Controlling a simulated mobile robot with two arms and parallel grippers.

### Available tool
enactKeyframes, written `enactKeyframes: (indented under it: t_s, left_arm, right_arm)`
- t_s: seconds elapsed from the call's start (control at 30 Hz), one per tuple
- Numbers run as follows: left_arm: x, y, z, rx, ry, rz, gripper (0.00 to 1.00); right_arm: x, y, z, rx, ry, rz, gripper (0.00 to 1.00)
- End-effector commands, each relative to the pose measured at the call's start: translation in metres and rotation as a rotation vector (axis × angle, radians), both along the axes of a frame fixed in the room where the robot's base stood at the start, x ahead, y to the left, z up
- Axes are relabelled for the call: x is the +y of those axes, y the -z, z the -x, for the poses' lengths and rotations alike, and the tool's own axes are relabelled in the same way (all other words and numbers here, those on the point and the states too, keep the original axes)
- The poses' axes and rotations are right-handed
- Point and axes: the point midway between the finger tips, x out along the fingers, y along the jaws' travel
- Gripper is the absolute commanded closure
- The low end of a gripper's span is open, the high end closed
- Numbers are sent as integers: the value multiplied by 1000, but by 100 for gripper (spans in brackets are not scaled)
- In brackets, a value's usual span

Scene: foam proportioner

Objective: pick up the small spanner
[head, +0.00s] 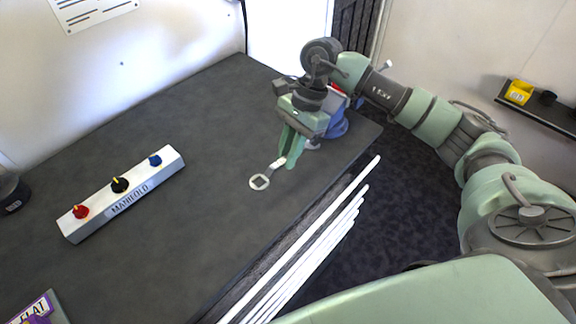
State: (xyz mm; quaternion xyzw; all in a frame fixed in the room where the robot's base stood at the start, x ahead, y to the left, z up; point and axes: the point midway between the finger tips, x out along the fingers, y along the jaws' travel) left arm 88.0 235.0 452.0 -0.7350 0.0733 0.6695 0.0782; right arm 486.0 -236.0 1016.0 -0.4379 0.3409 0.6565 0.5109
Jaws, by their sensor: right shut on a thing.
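The small spanner (260,182) is light metal with a ring-shaped end around a dark square opening. It shows at the right part of the dark bench, its ring end pointing to the lower left. My right gripper (288,163) is shut on the handle end of the spanner, and its fingers hide part of that handle. I cannot tell whether the spanner touches the bench top or is just above it. My left gripper is not in view.
The dark bench (200,230) has free room around the spanner. A white manifold block (128,196) with red, black and blue knobs lies to the left. A blue object (338,122) stands behind my right gripper. White pipes (310,250) run along the bench's front edge.

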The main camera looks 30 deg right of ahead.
Motion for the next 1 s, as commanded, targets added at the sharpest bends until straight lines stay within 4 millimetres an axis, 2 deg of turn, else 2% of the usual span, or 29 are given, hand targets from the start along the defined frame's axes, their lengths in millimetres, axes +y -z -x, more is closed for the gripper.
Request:
enactKeyframes:
  t_s: [0.03,0.3,0.5,0.7,1.0]
  left_arm:
    - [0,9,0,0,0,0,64]
    - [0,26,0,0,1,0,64]
    - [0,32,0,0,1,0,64]
    - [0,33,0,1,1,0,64]
    - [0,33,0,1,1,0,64]
  right_arm:
    - [-1,-14,-2,-12,-1,0,100]
    - [0,-96,-2,-10,-2,0,100]
    - [0,-136,-1,-5,0,0,100]
    - [0,-153,0,-1,0,0,100]
    - [0,-156,0,-1,0,1,100]
